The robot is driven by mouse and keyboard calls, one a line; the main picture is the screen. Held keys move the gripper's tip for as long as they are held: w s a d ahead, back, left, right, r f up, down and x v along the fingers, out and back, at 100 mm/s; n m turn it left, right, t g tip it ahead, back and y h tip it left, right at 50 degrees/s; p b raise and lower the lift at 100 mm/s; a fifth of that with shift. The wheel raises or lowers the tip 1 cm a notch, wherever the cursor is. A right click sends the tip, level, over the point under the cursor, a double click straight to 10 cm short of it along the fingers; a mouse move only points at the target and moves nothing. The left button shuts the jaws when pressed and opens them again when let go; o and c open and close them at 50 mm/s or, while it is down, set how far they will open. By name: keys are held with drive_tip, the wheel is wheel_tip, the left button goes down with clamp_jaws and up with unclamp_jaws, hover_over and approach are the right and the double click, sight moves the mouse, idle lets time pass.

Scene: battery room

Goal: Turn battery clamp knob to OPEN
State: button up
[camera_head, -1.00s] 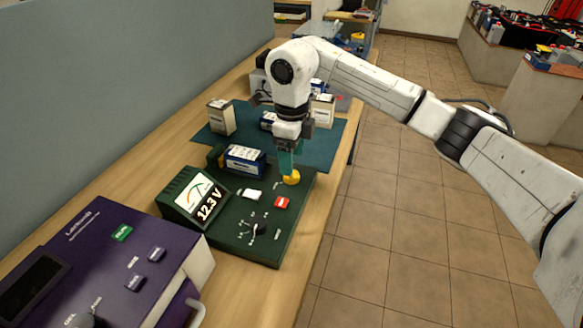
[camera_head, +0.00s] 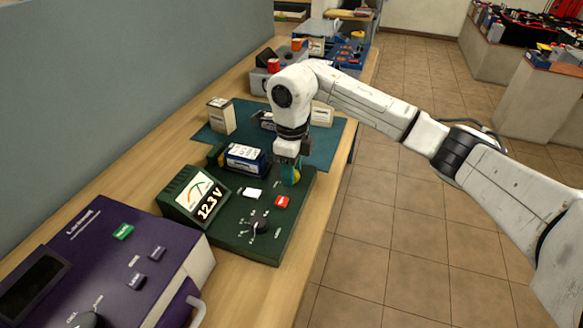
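The yellow knob (camera_head: 297,177) sits at the far right of the dark green tester board, partly hidden by my gripper. My gripper (camera_head: 290,178) points down at the knob, with its teal fingers over and beside it. I cannot tell whether the fingers touch it or how far apart they are. The green tester board (camera_head: 240,238) carries a meter reading 12.3 V (camera_head: 203,197), a blue battery (camera_head: 245,159), a white button (camera_head: 253,193), a red switch (camera_head: 282,202) and a black selector knob (camera_head: 261,228). Any OPEN label is not readable.
A purple device (camera_head: 95,250) stands at the near left. A teal mat (camera_head: 325,150) with several boxes lies behind the board. More equipment (camera_head: 340,55) stands at the table's far end. The wooden table's right edge runs close beside the board.

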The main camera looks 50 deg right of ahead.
drive_tip(key=c, duration=0.5)
drive_tip(key=shift+f+n+b, duration=0.1)
drive_tip(key=shift+n+b, duration=0.3)
drive_tip(key=shift+b, duration=0.05)
drive_tip(key=n+b, duration=0.2)
drive_tip(key=n, duration=0.1)
drive_tip(key=shift+d+f+b, duration=0.1)
drive_tip(key=shift+b, duration=0.2)
drive_tip(key=n+b, duration=0.2)
drive_tip(key=n, duration=0.1)
drive_tip(key=shift+n, duration=0.3)
drive_tip(key=n+b, duration=0.2)
drive_tip(key=n, duration=0.7)
drive_tip(key=shift+r+n+b, duration=0.2)
drive_tip(key=shift+n+b, duration=0.1)
drive_tip(key=shift+n, duration=0.4)
drive_tip(key=shift+o, duration=0.4)
